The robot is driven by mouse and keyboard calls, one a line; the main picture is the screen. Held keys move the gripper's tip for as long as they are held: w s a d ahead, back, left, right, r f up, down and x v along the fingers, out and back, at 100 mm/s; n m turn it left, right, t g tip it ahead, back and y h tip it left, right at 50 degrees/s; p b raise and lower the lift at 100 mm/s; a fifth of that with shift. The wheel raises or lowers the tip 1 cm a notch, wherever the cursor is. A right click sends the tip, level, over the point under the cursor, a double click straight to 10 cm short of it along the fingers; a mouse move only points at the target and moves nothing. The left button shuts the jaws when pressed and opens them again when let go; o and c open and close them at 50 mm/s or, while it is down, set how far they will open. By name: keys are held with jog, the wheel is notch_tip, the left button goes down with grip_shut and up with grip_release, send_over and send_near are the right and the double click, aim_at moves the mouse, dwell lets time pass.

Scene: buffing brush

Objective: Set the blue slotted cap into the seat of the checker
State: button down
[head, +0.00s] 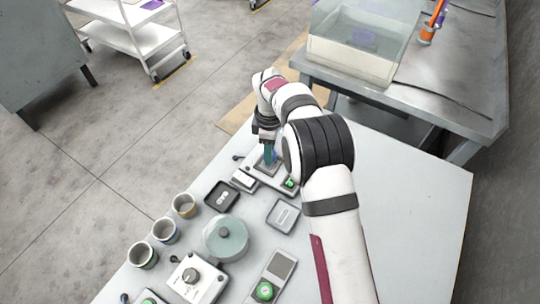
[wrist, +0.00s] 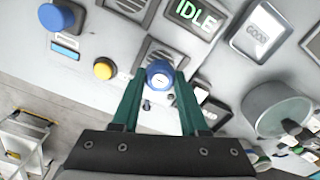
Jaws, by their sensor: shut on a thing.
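The blue cap (wrist: 160,72) is between the green fingers of my gripper (wrist: 159,84) in the wrist view, its round pale face with a small dark mark toward the camera. My gripper is shut on it. The checker (wrist: 118,42) is a light grey panel behind the cap, with a lit IDLE display (wrist: 194,14). A dark grey square area (wrist: 150,50) on the panel lies behind the cap; the seat is mostly hidden. In the head view my gripper (head: 268,155) points down over the checker (head: 252,166). I cannot tell whether the cap touches the checker.
A grey GOOD tray (head: 283,215) and a black tray (head: 221,196) lie nearby. Several items stand toward the front left: cups (head: 165,230), a round lidded pot (head: 226,240) and a knob box (head: 196,280). The table's right side (head: 410,215) is clear.

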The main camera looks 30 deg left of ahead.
jog(key=shift+f, duration=1.3)
jog(key=shift+f, duration=0.1)
